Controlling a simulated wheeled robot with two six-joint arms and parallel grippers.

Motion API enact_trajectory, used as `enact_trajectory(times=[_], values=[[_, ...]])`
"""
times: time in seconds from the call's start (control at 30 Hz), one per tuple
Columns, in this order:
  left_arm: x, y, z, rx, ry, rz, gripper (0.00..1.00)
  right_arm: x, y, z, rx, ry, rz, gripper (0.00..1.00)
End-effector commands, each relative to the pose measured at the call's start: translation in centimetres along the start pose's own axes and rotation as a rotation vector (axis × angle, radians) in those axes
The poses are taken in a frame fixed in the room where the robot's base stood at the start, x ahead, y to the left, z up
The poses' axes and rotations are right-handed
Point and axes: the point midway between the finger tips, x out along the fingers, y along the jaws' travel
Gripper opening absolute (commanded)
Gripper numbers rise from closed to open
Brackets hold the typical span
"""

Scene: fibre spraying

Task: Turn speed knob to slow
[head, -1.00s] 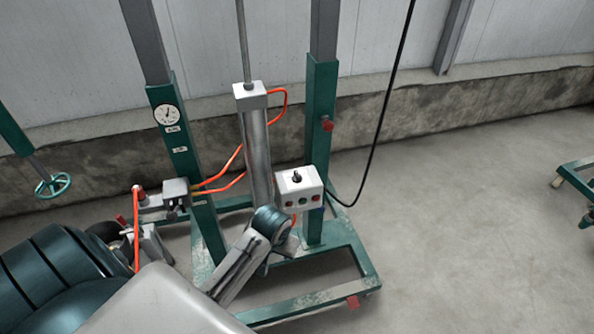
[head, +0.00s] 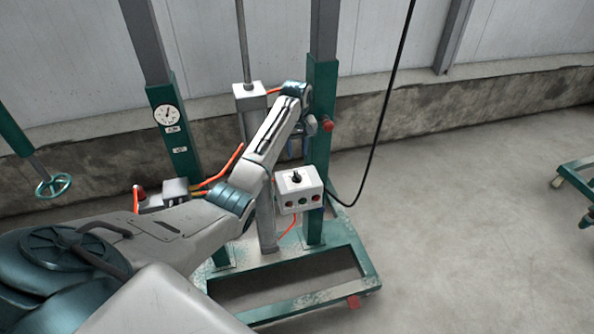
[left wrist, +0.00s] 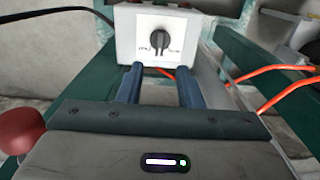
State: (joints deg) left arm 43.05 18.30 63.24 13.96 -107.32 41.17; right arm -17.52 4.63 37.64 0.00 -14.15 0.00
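The speed knob (head: 296,177) is a small black knob on the white control box (head: 287,200) on the green frame. In the left wrist view the knob (left wrist: 160,38) stands about upright on a white dial plate, with small labels at both sides that I cannot read for certain. My left gripper (head: 297,147) is just above the box in the head view. In the left wrist view its two blue fingers (left wrist: 160,71) are apart with nothing between them. They point toward the box, below the knob in the picture, not around it. My right gripper is not in view.
Red and green buttons (head: 304,201) sit on the box's front. Green posts (head: 318,95) stand beside it, with orange hoses (head: 219,173) to the left and a black cable (head: 377,130) to the right. A red knob (left wrist: 20,131) shows in the left wrist view.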

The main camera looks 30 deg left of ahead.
Motion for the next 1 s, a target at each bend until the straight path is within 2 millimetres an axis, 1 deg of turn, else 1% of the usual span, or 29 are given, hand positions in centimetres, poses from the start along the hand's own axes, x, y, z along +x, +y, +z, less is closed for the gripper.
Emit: enact_trajectory(times=[0.3, 0.4, 0.5, 0.67, 0.9, 0.93, 1.0], values=[[6.0, -0.1, 0.2, 0.001, -0.003, -0.003, 0.33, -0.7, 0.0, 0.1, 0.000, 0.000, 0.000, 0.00], [7.6, 0.0, 0.1, 0.002, -0.001, -0.002, 0.33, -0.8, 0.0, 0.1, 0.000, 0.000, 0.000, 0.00], [8.7, 0.0, 0.1, 0.002, 0.000, -0.001, 0.33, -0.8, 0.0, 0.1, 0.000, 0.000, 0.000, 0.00], [9.4, 0.0, 0.1, 0.003, 0.001, -0.001, 0.33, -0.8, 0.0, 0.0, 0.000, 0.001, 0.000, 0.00], [9.5, 0.0, 0.1, 0.003, 0.002, 0.000, 0.33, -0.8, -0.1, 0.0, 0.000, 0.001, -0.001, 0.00], [9.5, 0.0, 0.1, 0.003, 0.002, 0.000, 0.29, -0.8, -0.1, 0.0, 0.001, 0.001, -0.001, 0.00], [9.5, 0.0, 0.1, 0.003, 0.001, 0.000, 0.15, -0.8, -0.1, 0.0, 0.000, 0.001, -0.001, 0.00]])
